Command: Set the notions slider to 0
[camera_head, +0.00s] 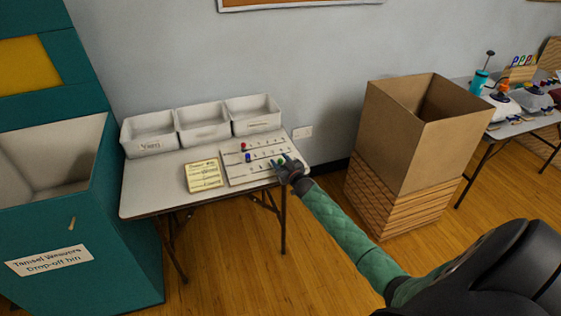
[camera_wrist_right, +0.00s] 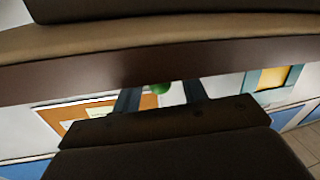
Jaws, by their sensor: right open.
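A white slider board (camera_head: 236,172) lies on the small grey table, with three rows of printed marks. A red knob (camera_head: 243,146) and a blue knob (camera_head: 248,157) sit at the left of two rows. My right gripper (camera_head: 284,163) is over the board's front right part, at the lowest row. In the wrist view a green knob (camera_wrist_right: 160,88) shows between its two open fingers; I cannot tell whether they touch it. The row labels are too small to read, so I cannot tell which is notions. My left gripper is out of view.
Three white bins (camera_head: 201,133) stand along the table's back. A yellow note card (camera_head: 204,187) lies left of the board. A teal drop-off bin (camera_head: 92,258) stands at left, a tall cardboard box (camera_head: 384,142) at right. The table's left front (camera_head: 150,196) is clear.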

